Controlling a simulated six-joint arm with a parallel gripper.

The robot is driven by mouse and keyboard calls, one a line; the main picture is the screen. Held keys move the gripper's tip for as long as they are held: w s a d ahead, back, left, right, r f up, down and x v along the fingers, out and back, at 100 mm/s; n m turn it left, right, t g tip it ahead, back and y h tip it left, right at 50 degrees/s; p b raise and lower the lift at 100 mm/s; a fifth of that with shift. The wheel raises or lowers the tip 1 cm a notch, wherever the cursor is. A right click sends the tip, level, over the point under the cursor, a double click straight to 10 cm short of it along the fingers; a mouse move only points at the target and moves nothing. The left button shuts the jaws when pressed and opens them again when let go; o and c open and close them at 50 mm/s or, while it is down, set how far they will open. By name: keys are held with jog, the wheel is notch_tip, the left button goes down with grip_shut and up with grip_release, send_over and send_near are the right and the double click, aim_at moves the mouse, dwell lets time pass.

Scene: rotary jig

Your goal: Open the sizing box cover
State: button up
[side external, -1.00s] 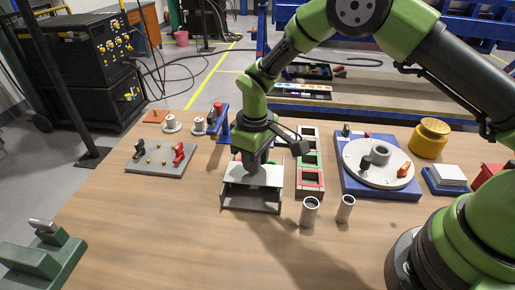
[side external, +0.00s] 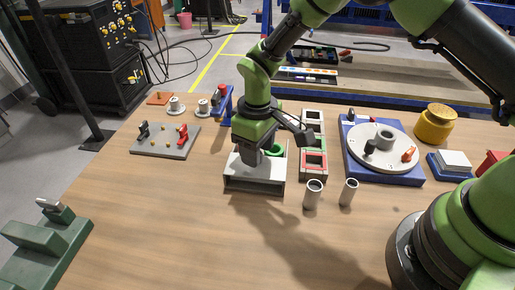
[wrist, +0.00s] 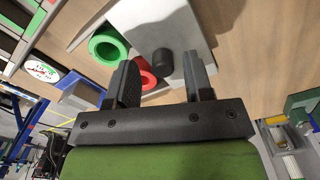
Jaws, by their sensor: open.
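The sizing box (side external: 270,188) is a grey box on the table. Its white cover (side external: 243,172) lies over the left part of its top, leaving the right part uncovered. A dark knob (wrist: 163,60) stands on the cover (wrist: 180,22) in the wrist view. A green ring (wrist: 107,47) and a red ring (wrist: 147,76) show in the uncovered part; the green ring also shows in the side view (side external: 278,151). My gripper (side external: 252,160) is low over the cover. In the wrist view my gripper (wrist: 164,68) is open, with the knob between its fingers; contact is unclear.
Two grey tubes (side external: 313,195) stand right of the box. A row of coloured frames (side external: 314,160) and a rotary jig (side external: 381,152) on a blue base are farther right. A grey fixture plate (side external: 166,141) lies to the left. The front table area is clear.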

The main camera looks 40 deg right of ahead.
notch_tip(320, 180, up, 9)
jog(key=shift+r, duration=0.2)
dwell(0.3)
jog(key=s+d+r+m+t, duration=0.2)
jog(key=s+d+r, duration=0.1)
jog(key=r, duration=0.5)
jog(key=s+d+r+m+t+y, duration=0.1)
jog(key=s+d+r+m+t, duration=0.1)
jog(key=s, duration=0.7)
jog(key=s+d+r+m+t+y, duration=0.1)
jog(key=s+d+r+m+t, duration=0.2)
jog(key=s+r, duration=0.3)
jog(key=s+d+m, duration=0.1)
jog(key=s, duration=0.2)
jog(key=shift+d+m, duration=0.2)
jog(key=shift+m, duration=0.1)
